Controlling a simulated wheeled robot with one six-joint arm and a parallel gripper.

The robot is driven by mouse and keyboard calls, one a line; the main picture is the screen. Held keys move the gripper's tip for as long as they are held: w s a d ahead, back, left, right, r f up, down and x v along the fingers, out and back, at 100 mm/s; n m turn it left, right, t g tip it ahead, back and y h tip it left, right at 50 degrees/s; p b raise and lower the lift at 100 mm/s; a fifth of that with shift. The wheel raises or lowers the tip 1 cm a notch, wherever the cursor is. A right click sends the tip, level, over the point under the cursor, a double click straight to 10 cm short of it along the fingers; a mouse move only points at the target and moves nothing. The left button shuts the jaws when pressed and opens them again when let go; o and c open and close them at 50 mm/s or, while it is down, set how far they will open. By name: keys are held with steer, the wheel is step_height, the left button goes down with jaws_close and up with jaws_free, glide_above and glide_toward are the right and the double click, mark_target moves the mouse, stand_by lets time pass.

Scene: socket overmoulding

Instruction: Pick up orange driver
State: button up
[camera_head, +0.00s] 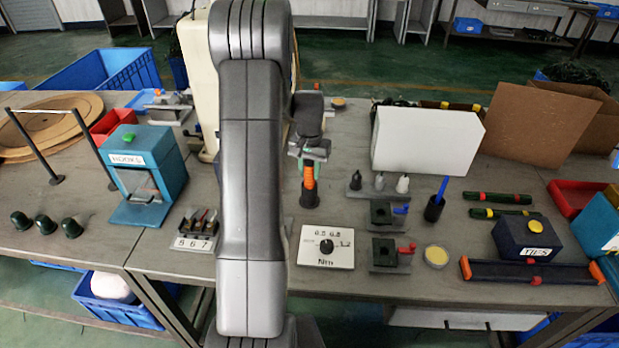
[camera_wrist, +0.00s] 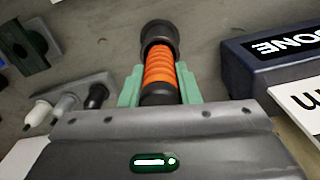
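The orange driver (camera_head: 309,178) stands upright in a dark round holder (camera_head: 309,198) near the middle of the table. My gripper (camera_head: 310,156) points down over its upper end. In the wrist view, the driver (camera_wrist: 160,68) has a ribbed orange handle with a black part at the near end. My gripper's green fingers (camera_wrist: 160,80) lie on either side of the handle, very close to it. Whether they press on it or leave a thin gap is unclear. The driver's lower end is hidden in the holder.
A white dial box (camera_head: 326,248) stands just in front of the driver. A small labelled rack (camera_head: 198,230) is at left.

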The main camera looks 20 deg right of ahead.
jaws_close()
steer(key=shift+r, duration=0.15)
